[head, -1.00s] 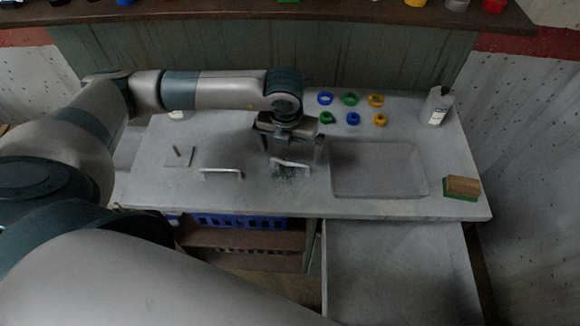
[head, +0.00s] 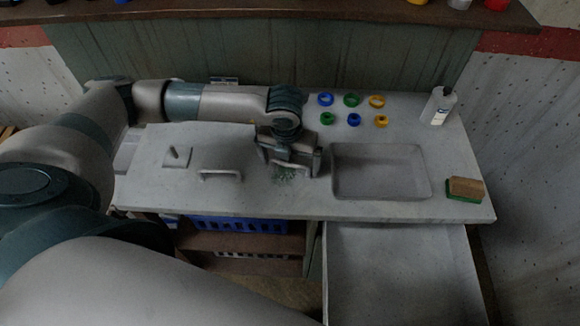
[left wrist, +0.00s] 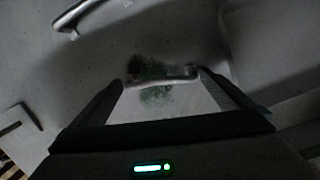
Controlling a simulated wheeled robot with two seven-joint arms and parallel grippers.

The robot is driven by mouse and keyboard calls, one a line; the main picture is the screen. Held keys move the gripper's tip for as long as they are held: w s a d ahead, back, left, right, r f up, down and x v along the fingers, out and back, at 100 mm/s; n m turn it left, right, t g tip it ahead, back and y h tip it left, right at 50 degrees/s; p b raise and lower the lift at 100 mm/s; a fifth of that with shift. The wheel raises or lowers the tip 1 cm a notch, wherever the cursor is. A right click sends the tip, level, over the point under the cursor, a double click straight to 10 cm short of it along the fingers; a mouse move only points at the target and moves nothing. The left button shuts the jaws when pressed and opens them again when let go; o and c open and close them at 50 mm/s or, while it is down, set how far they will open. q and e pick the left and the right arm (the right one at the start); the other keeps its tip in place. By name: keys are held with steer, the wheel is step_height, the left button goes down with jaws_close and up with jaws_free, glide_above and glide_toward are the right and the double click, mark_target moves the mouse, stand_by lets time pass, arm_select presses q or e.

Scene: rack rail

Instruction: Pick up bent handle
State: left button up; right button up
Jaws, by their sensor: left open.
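The bent handle, a pale bar, lies on the grey worktop over a dark green speckled patch; in the left wrist view the handle (left wrist: 165,78) spans the gap between my fingertips. In the head view my left gripper (head: 290,167) hangs over it and partly hides it. My left gripper is open, its fingers on either side of the handle, also in the left wrist view (left wrist: 162,80). I cannot tell whether they touch it. A second pale handle (head: 219,174) lies to the left on the worktop. My right gripper is not in view.
A shallow grey tray (head: 380,196) is just right of the gripper. Several coloured rings (head: 351,100) lie behind it. A bottle (head: 438,106) and a green-and-brown block (head: 465,189) are at the right. A small plate with a peg (head: 176,157) is at the left.

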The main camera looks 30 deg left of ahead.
mark_target(290, 165)
arm_select(q)
steer(key=shift+c, duration=0.6)
steer(key=shift+r, duration=0.1)
steer(key=c, duration=0.6)
steer(key=shift+c, duration=0.2)
steer(key=shift+r+p, duration=0.3)
steer(key=shift+r, duration=0.2)
step_height(290, 165, up, 4)
steer(key=shift+f+p, duration=0.15)
steer(key=shift+p, duration=0.65)
steer(key=s+d+r+p, duration=0.3)
steer(key=d+r, duration=0.3)
steer(key=d, duration=0.5)
steer(key=shift+s+r, duration=0.15)
steer(key=shift+s, duration=0.4)
